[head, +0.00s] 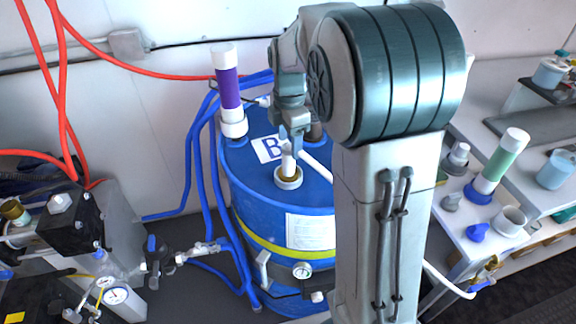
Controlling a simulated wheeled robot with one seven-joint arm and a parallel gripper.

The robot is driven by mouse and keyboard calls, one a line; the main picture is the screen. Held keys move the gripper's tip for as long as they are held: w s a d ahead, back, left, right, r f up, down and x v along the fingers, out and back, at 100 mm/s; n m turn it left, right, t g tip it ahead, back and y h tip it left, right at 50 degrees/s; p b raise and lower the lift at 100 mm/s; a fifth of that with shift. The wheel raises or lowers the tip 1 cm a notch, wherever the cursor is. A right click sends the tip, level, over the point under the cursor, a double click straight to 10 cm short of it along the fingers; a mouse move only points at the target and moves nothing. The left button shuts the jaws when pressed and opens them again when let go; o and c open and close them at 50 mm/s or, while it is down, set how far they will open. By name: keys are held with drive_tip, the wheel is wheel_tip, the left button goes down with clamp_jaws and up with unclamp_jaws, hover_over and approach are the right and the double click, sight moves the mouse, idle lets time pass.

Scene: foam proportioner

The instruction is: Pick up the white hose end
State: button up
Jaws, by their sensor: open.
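A blue drum (262,207) with a letter B label stands in the middle. A short white upright piece (288,163), which looks like the white hose end, rises from a round cream-coloured fitting (288,180) on the drum's top. A white hose (317,165) runs from beside it to the right and passes behind my arm. My gripper (290,143) points down just above the white piece, with its fingers open. I cannot tell whether the fingers touch it or stand around it. My arm hides the right part of the drum.
A purple and white tube (229,90) stands at the drum's back left, close to my gripper. Blue hoses (190,165) run down the drum's left side. A bench (480,230) on the right holds a green and white tube (502,160) and small fittings. Machinery with gauges (115,295) stands at lower left.

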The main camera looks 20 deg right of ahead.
sight(290, 146)
wheel_tip(290, 146, down, 4)
drive_tip(key=shift+s+f+p, duration=0.1)
drive_tip(key=shift+p, duration=0.25)
clamp_jaws()
